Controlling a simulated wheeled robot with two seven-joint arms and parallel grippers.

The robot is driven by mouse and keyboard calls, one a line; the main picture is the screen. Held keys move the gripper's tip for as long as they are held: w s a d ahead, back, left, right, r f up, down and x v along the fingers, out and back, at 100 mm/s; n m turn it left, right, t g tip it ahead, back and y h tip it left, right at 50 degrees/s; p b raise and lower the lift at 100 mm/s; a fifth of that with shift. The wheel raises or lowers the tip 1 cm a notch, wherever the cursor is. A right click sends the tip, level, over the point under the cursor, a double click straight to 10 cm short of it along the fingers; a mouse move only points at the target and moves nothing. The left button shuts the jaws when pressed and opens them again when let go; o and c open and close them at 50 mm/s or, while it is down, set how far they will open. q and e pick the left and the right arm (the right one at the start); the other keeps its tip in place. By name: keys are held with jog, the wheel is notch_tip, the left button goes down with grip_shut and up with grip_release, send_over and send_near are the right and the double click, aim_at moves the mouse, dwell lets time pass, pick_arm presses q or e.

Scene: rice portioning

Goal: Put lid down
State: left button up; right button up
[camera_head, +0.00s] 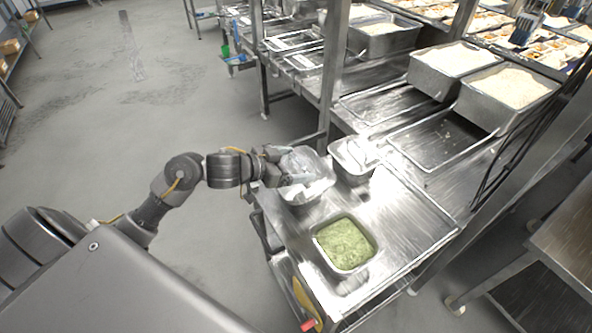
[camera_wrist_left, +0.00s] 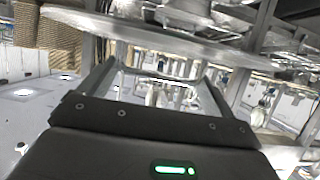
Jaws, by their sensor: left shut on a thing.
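My left gripper (camera_head: 286,172) is at the left edge of the steel worktable, shut on a shiny metal lid (camera_head: 308,160). The lid looks tilted over a metal container (camera_head: 303,196) with pale contents. Glare hides whether the lid touches the rim. In the left wrist view, the fingers of my left gripper (camera_wrist_left: 155,72) reach up towards a broad metal edge (camera_wrist_left: 130,28), which looks like the lid. My right gripper is not in view.
A pan of green food (camera_head: 345,243) sits in the worktable (camera_head: 408,222) nearer me. Another metal container (camera_head: 350,152) stands just right of the lid. Rice pans (camera_head: 508,86) stand on the upper shelf. The table's right part is clear.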

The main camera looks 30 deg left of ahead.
aim_at(294, 161)
pick_arm(q)
jog(key=w+a+f, duration=0.1)
jog(key=w+f, duration=0.1)
jog(key=w+a+f, duration=0.1)
jog(key=w+f, duration=0.1)
jog(key=w+a+f, duration=0.1)
jog(key=w+f, duration=0.1)
jog(key=shift+w+a+f, duration=0.15)
jog(key=shift+a+f, duration=0.05)
jog(key=shift+f, duration=0.05)
notch_tip(294, 161, down, 3)
jog(key=shift+w+f+p, duration=0.15)
jog(key=shift+f+p, duration=0.05)
jog(key=shift+p, duration=0.3)
jog(key=shift+f, duration=0.65)
jog(key=o, duration=0.8)
jog(key=shift+o, duration=0.2)
jog(key=shift+r, duration=0.15)
